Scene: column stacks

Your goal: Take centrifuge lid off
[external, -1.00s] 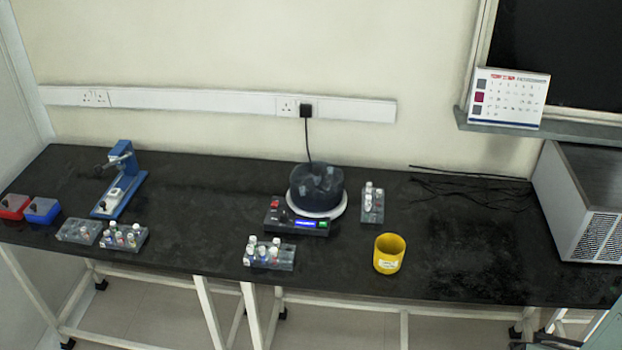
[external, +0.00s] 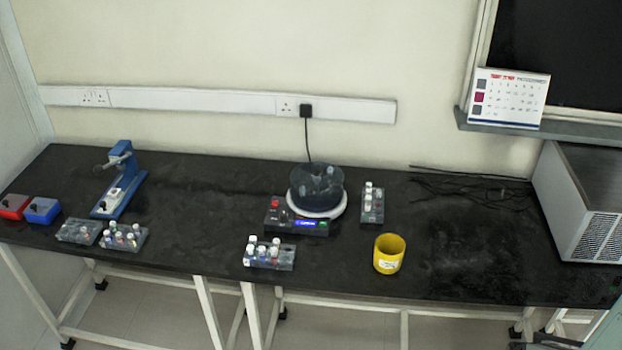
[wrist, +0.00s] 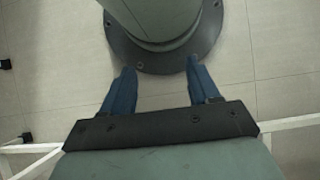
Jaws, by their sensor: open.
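The centrifuge (external: 316,188) stands on the black bench in the external view, right of the middle. It has a dark see-through round bowl on a white ring, with a few pale shapes inside. A control box with a red knob and lit blue display sits at its front left. I cannot tell a separate lid from the bowl at this size. In the wrist view my gripper (wrist: 158,68) is open and empty, its two blue fingers apart, over the floor and my round base. The centrifuge is not in the wrist view, and the gripper is not in the external view.
Tube racks stand in front of the centrifuge (external: 269,256), right of it (external: 372,206) and at the left (external: 124,238). A yellow cup (external: 389,254) is at front right. A blue device (external: 119,180), red and blue boxes (external: 42,210) and a large grey box (external: 580,205) are farther off.

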